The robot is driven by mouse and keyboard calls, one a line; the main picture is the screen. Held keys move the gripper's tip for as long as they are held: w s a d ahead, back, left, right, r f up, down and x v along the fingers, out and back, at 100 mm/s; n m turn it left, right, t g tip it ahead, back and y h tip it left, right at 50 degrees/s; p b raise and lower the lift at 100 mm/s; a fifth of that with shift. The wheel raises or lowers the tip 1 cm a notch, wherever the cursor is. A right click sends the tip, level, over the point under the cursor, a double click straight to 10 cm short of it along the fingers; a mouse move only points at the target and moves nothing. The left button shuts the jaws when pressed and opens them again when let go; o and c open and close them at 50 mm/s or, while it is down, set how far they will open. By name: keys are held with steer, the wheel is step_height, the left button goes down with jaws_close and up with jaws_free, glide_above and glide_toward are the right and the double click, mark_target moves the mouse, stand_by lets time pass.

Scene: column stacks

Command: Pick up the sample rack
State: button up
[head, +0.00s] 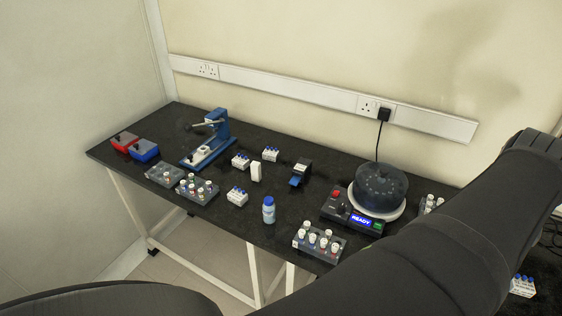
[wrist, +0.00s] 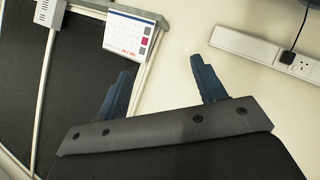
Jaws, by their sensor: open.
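Several racks stand on the black bench in the head view, and I cannot tell which one is the sample rack. A dark rack of capped vials (head: 319,243) is at the front edge. Two more dark racks are at the left, one with mixed caps (head: 197,188) and one with few or no vials (head: 165,173). Small white racks with blue caps stand mid-bench (head: 237,196) and behind it (head: 240,160) (head: 270,154). My gripper (wrist: 160,67) is open and empty in the wrist view, facing the wall, with no rack between its blue fingers. It is outside the head view.
A centrifuge (head: 378,187) with a READY display stands at the bench's right. A blue-capped bottle (head: 268,210), a blue press-like device (head: 210,140) and red (head: 125,141) and blue (head: 145,150) boxes also stand there. My arm covers the right side. A calendar (wrist: 130,30) shows in the wrist view.

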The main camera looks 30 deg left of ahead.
steer(key=w+d+r+n+t, duration=0.1)
steer(key=w+d+r+n, duration=0.1)
steer(key=w+r, duration=0.4)
steer(key=w+a+f+n+y, duration=0.2)
steer(key=w+a, duration=0.3)
steer(key=w, duration=0.2)
steer(key=w+a+f+n+g+y, duration=0.2)
steer(key=w+a+f, duration=0.15)
steer(key=a, duration=0.55)
steer(key=w+a+f+n+g+y, duration=0.15)
steer(key=a+f, duration=0.25)
steer(key=a, duration=0.5)
steer(key=w+a+f+n+g+y, duration=0.15)
steer(key=w+a+f, duration=0.25)
steer(key=a, duration=0.5)
steer(key=n+g+h, duration=0.1)
steer(key=n+g, duration=0.5)
steer(key=g, duration=0.1)
glide_above(238, 195)
step_height(238, 195, down, 28)
steer(key=shift+r, duration=0.15)
steer(key=shift+w+f, duration=0.1)
steer(key=shift+f, duration=2.95)
steer(key=c, duration=1.1)
